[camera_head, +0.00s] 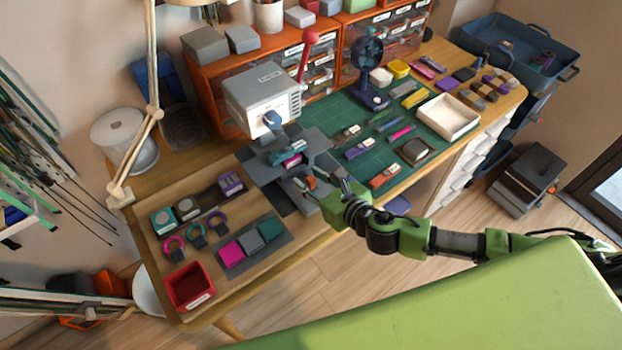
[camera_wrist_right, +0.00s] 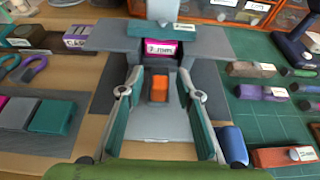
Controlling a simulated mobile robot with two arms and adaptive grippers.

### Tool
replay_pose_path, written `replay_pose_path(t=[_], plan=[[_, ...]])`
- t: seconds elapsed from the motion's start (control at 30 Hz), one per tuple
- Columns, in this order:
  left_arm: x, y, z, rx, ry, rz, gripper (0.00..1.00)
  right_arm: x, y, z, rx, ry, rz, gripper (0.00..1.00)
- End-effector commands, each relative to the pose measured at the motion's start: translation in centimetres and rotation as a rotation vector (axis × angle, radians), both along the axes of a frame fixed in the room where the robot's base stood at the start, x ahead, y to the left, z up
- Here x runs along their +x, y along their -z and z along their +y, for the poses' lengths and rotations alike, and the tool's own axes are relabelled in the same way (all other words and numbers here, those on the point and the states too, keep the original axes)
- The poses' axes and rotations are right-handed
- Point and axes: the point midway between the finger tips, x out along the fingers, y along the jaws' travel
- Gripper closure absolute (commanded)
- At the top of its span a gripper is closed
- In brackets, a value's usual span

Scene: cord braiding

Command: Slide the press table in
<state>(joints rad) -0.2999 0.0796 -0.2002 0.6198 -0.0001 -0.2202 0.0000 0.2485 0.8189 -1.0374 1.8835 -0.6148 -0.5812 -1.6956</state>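The press (camera_head: 262,95) is a light grey box with a red-knobbed lever (camera_head: 308,45). Its grey press table (camera_head: 262,172) sits low at the front, and its side plates also show in the wrist view (camera_wrist_right: 213,42). A magenta block labelled "7 mm" (camera_wrist_right: 160,48) lies on it below the press head, with a teal piece above it in the head view (camera_head: 290,150). An orange tab (camera_wrist_right: 159,87) stands at the table's front. My right gripper (camera_wrist_right: 159,92) is open, its teal fingers on either side of the tab with gaps showing. My left gripper is not in view.
A blue block (camera_wrist_right: 232,145) lies just right of my right gripper. A green cutting mat (camera_head: 345,140) with several blocks and tools extends right. A tray of magenta, grey and teal blocks (camera_head: 232,268) and a red bin (camera_head: 190,285) are front left.

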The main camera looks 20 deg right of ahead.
Motion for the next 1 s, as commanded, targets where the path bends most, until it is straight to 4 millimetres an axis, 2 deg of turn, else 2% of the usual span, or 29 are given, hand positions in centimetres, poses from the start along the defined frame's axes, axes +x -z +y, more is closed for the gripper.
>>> replay_pose_path(t=[0.03,0.1,0.13,0.37,0.7,1.0], plan=[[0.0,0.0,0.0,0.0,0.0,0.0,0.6,0.0,0.0,0.0,0.0,0.0,0.0,0.78],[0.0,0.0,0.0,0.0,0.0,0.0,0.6,0.0,0.0,0.0,0.0,0.0,0.0,0.97],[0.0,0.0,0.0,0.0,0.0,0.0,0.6,0.0,0.0,0.0,0.0,0.0,0.0,1.0],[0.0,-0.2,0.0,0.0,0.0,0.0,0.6,0.4,-0.1,0.1,0.0,0.001,-0.001,1.0],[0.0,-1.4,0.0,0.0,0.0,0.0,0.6,3.9,-0.1,1.4,0.0,0.001,-0.001,1.0],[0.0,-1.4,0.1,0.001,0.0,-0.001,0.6,4.3,-0.1,1.5,0.001,0.0,-0.002,1.0]])
